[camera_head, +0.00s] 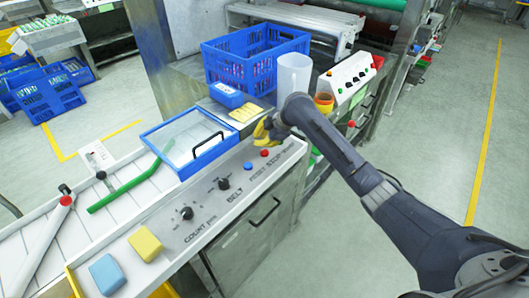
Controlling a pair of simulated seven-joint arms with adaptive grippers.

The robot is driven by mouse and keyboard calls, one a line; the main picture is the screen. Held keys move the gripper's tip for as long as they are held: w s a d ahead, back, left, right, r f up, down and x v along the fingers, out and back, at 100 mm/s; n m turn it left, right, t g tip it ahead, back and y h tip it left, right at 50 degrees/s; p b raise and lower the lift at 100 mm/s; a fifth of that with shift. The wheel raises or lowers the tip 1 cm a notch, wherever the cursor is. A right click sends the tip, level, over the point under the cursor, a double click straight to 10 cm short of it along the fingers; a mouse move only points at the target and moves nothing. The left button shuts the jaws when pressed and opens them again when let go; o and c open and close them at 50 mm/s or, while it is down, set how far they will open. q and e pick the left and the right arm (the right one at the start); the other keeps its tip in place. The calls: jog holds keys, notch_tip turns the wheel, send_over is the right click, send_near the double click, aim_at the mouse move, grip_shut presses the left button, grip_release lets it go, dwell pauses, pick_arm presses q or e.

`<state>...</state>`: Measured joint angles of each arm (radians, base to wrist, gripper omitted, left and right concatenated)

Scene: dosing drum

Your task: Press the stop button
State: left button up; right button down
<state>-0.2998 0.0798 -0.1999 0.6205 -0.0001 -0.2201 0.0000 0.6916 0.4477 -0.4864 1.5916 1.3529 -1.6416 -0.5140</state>
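The control panel (225,192) runs along the machine's front edge, with the printed words COUNT, BELT, RESET and STOP. The stop button is a small red button (264,153) by the word STOP, with a blue button (248,166) to its left by RESET. My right gripper (263,131), with yellowish fingers, is just behind and above the red button in the picture, near the panel's far end. A gap seems to show between gripper and button. Its fingers are small and partly hidden by the arm, so their opening is unclear. My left gripper is out of view.
A blue-framed clear lid (190,148) with a black handle lies left of the buttons. A white cylinder (294,74), orange cup (324,102) and blue crate (256,60) stand behind. Black knobs (187,213) and blue and yellow blocks (146,244) are nearer.

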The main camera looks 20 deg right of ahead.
jog(key=shift+f, duration=0.9)
jog(key=shift+f, duration=0.95)
dwell(2.1)
jog(key=shift+r, duration=0.95)
jog(key=shift+r, duration=2.5)
